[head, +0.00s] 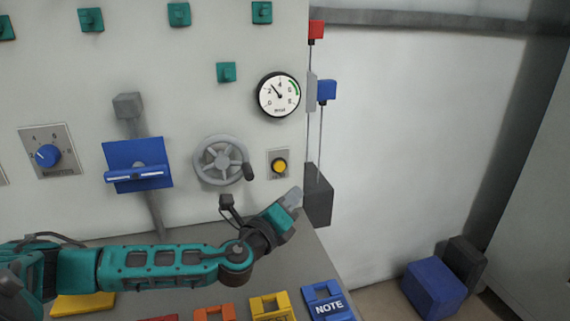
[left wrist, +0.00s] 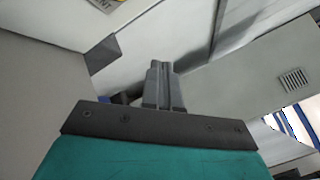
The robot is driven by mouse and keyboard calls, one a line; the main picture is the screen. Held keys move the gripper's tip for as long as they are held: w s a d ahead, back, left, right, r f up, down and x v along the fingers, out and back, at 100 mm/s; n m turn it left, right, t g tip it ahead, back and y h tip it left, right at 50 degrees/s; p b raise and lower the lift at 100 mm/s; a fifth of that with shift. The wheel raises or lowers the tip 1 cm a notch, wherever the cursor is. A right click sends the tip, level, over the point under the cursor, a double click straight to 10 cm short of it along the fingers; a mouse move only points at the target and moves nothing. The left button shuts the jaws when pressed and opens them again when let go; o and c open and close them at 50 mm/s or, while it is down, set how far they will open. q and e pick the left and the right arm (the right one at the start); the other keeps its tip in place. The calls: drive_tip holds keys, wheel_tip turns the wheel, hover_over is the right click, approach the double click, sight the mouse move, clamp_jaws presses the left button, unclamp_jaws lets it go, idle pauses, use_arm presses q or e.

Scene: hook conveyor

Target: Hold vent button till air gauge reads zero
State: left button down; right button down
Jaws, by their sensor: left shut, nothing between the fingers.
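The yellow button (head: 279,165) sits on a small grey plate on the upright panel, right of the handwheel. The round white air gauge (head: 279,95) is above it; its dark needle points up and left, between the 2 and the 4. My left gripper (head: 292,196) is just below and slightly right of the button, pointing up and right, and does not cover it. Its grey fingers are closed together with nothing between them, as the left wrist view (left wrist: 164,85) also shows. The button does not show in that wrist view. My right gripper is not in view.
A grey handwheel (head: 222,160) with a dark knob is left of the button. A dark block (head: 318,196) hangs on thin rods at the panel's right edge, close to my gripper. Coloured tags, one blue marked NOTE (head: 328,302), lie below. A blue box (head: 433,287) stands on the floor.

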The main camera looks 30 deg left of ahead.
sight(280, 166)
use_arm(q)
drive_tip(key=shift+s, duration=0.1)
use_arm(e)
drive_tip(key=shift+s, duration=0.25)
